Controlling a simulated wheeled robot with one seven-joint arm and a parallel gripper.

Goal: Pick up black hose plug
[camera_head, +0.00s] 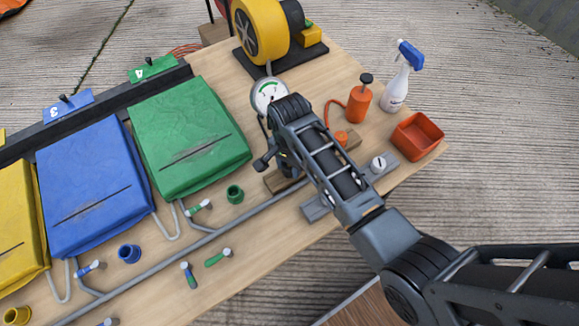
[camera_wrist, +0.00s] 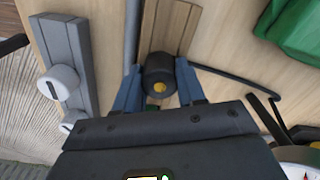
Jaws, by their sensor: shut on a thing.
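The black hose plug (camera_wrist: 160,74) is a short dark cylinder with a yellow centre. In the wrist view it sits between the two blue-grey fingers of my gripper (camera_wrist: 158,68), which are shut on it. Behind the plug is a wooden block (camera_wrist: 172,22); I cannot tell whether the plug touches it. In the head view my gripper (camera_head: 283,166) is low over the table beside the green bag, and the plug is mostly hidden by my arm.
On the wooden table, the green bag (camera_head: 190,135) and blue bag (camera_head: 92,188) lie left. A round gauge (camera_head: 269,93) and yellow blower (camera_head: 262,30) stand behind. A grey pipe (camera_head: 245,213) runs along the front. An orange bin (camera_head: 416,136) and spray bottle (camera_head: 397,88) are right.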

